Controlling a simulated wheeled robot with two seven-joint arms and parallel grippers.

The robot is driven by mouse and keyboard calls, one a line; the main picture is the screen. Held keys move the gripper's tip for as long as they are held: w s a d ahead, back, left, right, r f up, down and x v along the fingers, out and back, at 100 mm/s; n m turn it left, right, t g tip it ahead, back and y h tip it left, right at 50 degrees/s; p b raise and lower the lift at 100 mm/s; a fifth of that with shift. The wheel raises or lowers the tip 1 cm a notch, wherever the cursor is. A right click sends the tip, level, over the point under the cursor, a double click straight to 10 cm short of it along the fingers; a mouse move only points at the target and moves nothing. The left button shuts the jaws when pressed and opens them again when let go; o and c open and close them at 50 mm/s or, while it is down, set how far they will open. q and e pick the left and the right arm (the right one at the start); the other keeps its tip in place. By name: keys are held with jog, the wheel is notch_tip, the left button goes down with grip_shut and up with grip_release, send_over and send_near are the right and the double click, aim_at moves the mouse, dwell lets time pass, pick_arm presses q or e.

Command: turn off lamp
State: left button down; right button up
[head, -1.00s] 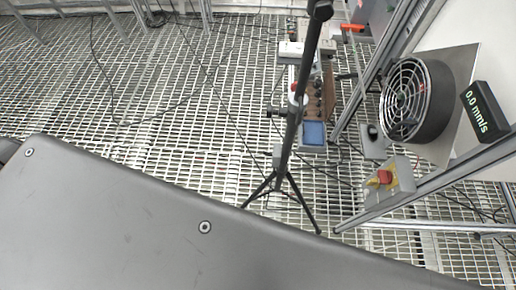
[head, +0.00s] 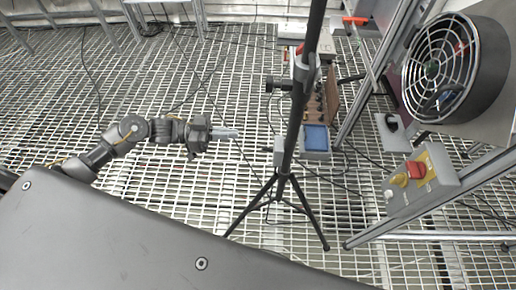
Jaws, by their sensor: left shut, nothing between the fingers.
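A black tripod stand (head: 292,130) rises from the grating floor and runs out of the top of the head view. A lamp head is not visible, so I cannot tell if it is lit. A small grey box (head: 279,151) sits low on the stand, just above the spread legs. My left gripper (head: 236,133) comes in from the left and points right towards the stand. Its fingers are shut and empty, left of the grey box and apart from it. My right gripper is not in view.
A control box (head: 440,192) with a red button stands on a metal frame at the right, below a round black fan (head: 478,68). A blue-lidded case (head: 316,139) lies behind the stand. The grating left of the stand is mostly clear.

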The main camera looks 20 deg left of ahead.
aim_at(268, 150)
pick_arm(q)
jog(key=shift+d, duration=0.1)
